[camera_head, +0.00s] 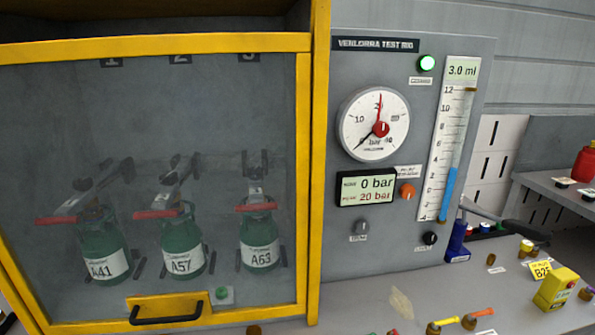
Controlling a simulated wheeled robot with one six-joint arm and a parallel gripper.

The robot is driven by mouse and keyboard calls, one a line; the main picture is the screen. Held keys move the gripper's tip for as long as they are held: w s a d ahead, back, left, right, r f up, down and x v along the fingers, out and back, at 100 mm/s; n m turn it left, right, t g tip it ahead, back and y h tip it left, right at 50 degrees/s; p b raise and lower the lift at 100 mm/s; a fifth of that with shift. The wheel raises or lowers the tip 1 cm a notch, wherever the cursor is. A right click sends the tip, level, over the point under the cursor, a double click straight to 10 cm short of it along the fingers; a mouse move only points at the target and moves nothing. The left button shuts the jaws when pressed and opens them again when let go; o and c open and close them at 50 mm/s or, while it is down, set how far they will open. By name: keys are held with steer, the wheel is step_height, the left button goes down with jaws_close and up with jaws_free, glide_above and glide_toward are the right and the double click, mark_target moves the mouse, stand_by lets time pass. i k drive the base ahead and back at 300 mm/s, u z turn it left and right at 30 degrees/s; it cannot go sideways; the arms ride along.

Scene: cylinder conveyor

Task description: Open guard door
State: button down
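The guard door (305,180) is a yellow frame with a clear, greyish pane, filling the left of the head view. It stands across the front of the cabinet and looks shut. Its black bar handle (166,316) sits on a yellow plate at the bottom middle. Behind the pane stand three green cylinders with white labels: A41 (101,267), A57 (182,261) and A63 (260,253). Levers with red grips show at their tops. My gripper is not in view.
Right of the door is a grey test panel (461,45) with a dial, a lit green lamp, a display reading 0 bar and a tube of blue liquid. A blue pump (457,242) with a lever, a yellow box (556,289) and small tools lie on the bench (360,300).

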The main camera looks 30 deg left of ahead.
mark_target(174, 310)
steer(key=u, duration=1.95)
steer(key=k, duration=1.3)
steer(key=u, duration=0.5)
steer(key=i, duration=1)
steer(key=z, duration=0.65)
